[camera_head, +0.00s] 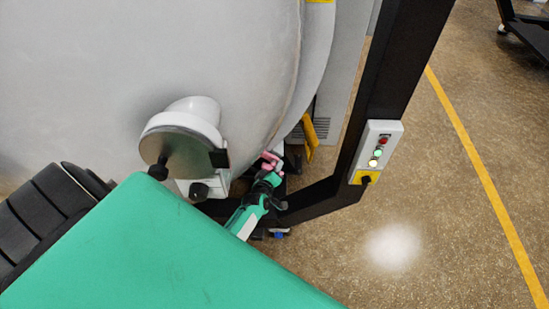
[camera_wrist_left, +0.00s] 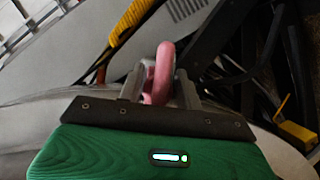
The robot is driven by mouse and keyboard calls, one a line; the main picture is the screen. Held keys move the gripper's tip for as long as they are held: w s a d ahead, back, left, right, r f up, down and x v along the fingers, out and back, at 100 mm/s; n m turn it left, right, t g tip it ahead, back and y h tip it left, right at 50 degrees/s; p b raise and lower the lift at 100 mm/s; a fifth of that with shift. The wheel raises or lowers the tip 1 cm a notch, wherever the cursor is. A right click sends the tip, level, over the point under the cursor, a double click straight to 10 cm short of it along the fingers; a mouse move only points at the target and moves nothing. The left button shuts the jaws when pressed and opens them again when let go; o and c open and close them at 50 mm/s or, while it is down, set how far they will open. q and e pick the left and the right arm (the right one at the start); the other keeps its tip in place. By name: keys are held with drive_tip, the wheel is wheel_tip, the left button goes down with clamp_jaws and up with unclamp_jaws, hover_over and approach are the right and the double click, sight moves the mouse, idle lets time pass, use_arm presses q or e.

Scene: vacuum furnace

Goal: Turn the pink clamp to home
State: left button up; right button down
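The pink clamp (camera_head: 271,161) is small in the head view, low on the right side of the large pale furnace vessel (camera_head: 230,60). In the left wrist view the pink clamp (camera_wrist_left: 163,70) shows as a rounded loop between the two grey fingers. My left gripper (camera_head: 268,172) reaches up to it from below, and its fingers (camera_wrist_left: 162,90) sit close against both sides of the loop, shut on it. The lower part of the clamp is hidden by the fingers and gripper body. My right gripper is not in view.
A round metal flange (camera_head: 182,152) with black knobs sticks out left of the clamp. A black frame post (camera_head: 392,75) with a button box (camera_head: 377,150) stands to the right. A yellow part (camera_head: 310,138) is just beyond the clamp. Open floor lies at right.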

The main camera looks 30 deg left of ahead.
use_arm(q)
drive_tip(key=v, duration=1.4)
drive_tip(key=shift+b, duration=0.4)
drive_tip(key=shift+w, duration=0.1)
drive_tip(key=s+d+f+m+g+h, duration=0.1)
drive_tip(key=s+d+f+m+g, duration=0.15)
drive_tip(key=s+f, duration=0.4)
drive_tip(key=s+d+f+m+g+h, duration=0.2)
drive_tip(key=s+d+f+m, duration=0.15)
drive_tip(key=f, duration=0.65)
drive_tip(key=s+d+f+m+g+h, duration=0.1)
drive_tip(key=s+d+f+m+g, duration=0.2)
drive_tip(key=f, duration=0.5)
drive_tip(key=s+a+f+m+g, duration=0.1)
drive_tip(key=s+f+m+g, duration=0.2)
drive_tip(key=s, duration=1)
drive_tip(key=s+a+f+m+g, duration=0.1)
drive_tip(key=s+f+m+g, duration=0.2)
drive_tip(key=s+f, duration=0.7)
drive_tip(key=s, duration=0.3)
drive_tip(key=shift+m, duration=0.3)
drive_tip(key=shift+s+a, duration=0.1)
drive_tip(key=shift+s, duration=0.05)
